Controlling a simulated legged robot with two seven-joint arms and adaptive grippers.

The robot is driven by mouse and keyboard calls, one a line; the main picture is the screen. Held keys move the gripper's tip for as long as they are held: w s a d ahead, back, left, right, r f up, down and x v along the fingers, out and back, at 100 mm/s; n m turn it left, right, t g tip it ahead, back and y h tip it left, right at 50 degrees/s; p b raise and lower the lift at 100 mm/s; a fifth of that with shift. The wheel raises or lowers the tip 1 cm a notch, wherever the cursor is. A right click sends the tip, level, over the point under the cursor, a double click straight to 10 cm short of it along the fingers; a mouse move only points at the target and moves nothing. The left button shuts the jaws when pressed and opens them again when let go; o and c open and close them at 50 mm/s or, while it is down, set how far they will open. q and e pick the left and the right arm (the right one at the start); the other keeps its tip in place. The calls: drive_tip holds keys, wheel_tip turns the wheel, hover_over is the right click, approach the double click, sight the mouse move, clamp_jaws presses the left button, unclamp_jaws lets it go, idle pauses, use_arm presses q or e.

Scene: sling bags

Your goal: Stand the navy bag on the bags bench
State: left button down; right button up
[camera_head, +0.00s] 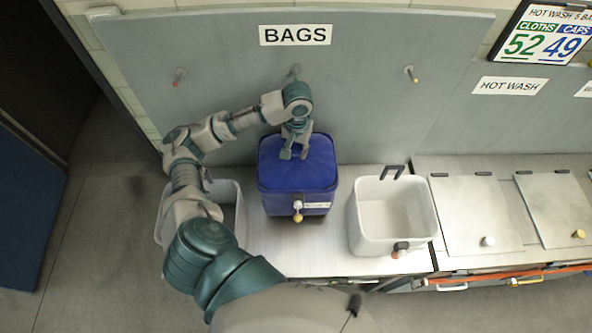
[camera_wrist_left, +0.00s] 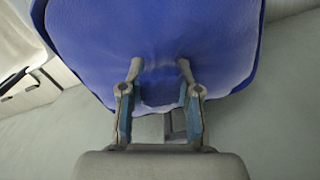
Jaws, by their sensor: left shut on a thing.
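The navy bag (camera_head: 297,172) is a boxy blue bag at the middle of the bags bench (camera_head: 300,258), below the BAGS sign. It looks upright, with a white label and a small knobbed fitting on its front. Whether its base touches the bench is hard to tell. My left gripper (camera_head: 293,154) is at the top rear of the bag, shut on it. In the left wrist view the two fingers (camera_wrist_left: 160,92) pinch a fold of the blue fabric (camera_wrist_left: 150,40). My right gripper is not in view.
A white open bin (camera_head: 392,218) stands right of the bag, and another pale bin (camera_head: 228,215) stands left, partly behind my arm. Several pegs (camera_head: 410,73) stick out of the back panel. Lidded wells (camera_head: 476,215) lie farther right, under the HOT WASH sign.

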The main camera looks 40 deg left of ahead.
use_arm(q)
drive_tip(key=f, duration=0.5)
drive_tip(key=shift+w+a+f, duration=0.1)
drive_tip(key=shift+a+f, duration=0.1)
drive_tip(key=shift+f, duration=0.1)
drive_tip(key=c, duration=0.8)
unclamp_jaws()
drive_tip(key=shift+d, duration=0.1)
drive_tip(key=shift+r, duration=0.1)
wheel_tip(320, 180, up, 12)
drive_tip(key=shift+f, duration=0.1)
